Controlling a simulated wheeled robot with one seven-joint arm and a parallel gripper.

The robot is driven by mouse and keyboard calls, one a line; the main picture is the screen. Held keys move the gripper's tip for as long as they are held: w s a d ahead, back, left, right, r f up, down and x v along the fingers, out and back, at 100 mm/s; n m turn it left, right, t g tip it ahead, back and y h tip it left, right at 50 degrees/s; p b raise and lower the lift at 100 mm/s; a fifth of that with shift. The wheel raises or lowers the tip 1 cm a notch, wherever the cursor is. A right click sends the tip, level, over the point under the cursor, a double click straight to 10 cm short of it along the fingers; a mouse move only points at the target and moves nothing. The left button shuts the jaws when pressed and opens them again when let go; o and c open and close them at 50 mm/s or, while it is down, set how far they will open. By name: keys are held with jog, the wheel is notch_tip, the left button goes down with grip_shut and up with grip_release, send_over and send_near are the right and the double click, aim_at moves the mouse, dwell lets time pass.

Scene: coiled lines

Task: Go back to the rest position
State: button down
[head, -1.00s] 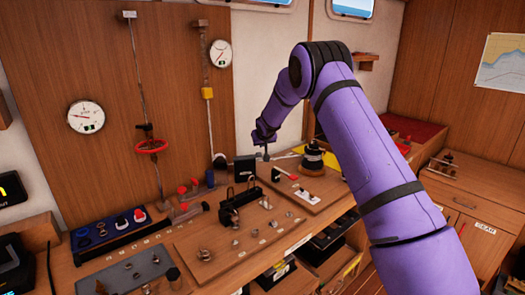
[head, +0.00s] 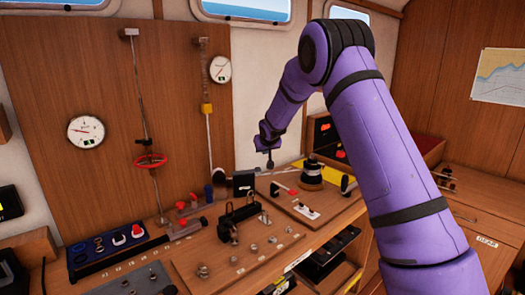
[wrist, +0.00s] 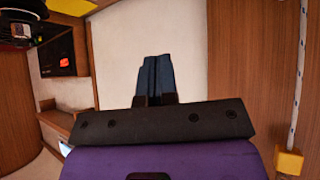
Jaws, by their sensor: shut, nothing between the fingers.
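My gripper (head: 270,162) is at the end of my purple arm, in the air above the back of the workbench, left of the black winch. In the wrist view my gripper (wrist: 155,65) has its two dark fingers together, with nothing between them. A pale wall lies behind them.
The workbench (head: 180,258) carries a wooden board with several small metal parts, a black winch (head: 312,172) and a blue tray (head: 105,246). A red handwheel (head: 150,160) and gauges are on the wooden wall. A rope with a yellow block (wrist: 290,162) hangs at right in the wrist view.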

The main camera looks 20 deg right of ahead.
jog(key=s+a+r+g, duration=0.1)
jog(key=s+r, duration=0.8)
jog(key=s, duration=0.4)
jog(key=s+a+r+g, duration=0.1)
jog(key=s+a+r, duration=0.1)
jog(key=s+r, duration=0.95)
jog(key=s+a+f+y, duration=0.1)
jog(key=s+a, duration=0.1)
jog(key=s, duration=1.4)
jog(key=s+a+f+g, duration=0.1)
jog(key=s+a+f, duration=0.1)
jog(key=s, duration=1.5)
jog(key=shift+s+f+n+g+y, duration=0.15)
jog(key=shift+s+n+g+y, duration=0.15)
jog(key=shift+n+y, duration=0.1)
